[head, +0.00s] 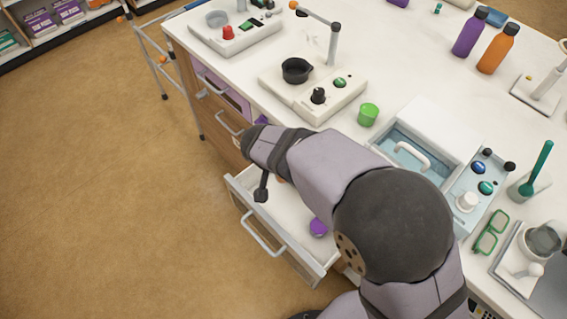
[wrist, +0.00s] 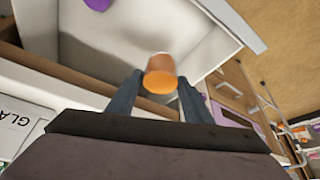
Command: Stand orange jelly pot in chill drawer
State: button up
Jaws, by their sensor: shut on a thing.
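The orange jelly pot (wrist: 160,80) is between the two fingers of my gripper (wrist: 160,90) in the wrist view, and the gripper is shut on it. In the head view only a sliver of orange (head: 281,181) shows beside my gripper (head: 264,190); my arm hides the rest. The open white chill drawer (head: 242,193) lies beneath the gripper, and its inside also shows in the wrist view (wrist: 95,55). I cannot tell whether the pot touches the drawer floor. A purple pot (head: 318,227) stands inside the drawer, towards its right side.
The drawer's front handle (head: 262,235) faces the open brown floor. Closed wooden drawers (head: 222,122) are beside it. The white counter above holds a green cup (head: 368,115), a blue-lined basin (head: 400,140) and a black pot (head: 296,70) on a white unit.

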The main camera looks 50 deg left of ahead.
notch_tip(320, 180, down, 6)
jog(key=b, duration=0.3)
jog(key=shift+r, duration=0.15)
notch_tip(320, 180, down, 6)
jog(key=b, duration=0.7)
jog(key=shift+f+b, duration=0.6)
jog(key=shift+b, duration=0.1)
dwell(1.1)
jog(key=o, duration=1.2)
jog(key=shift+o, duration=0.4)
jog(key=shift+o, duration=1.4)
jog(key=shift+r, duration=0.1)
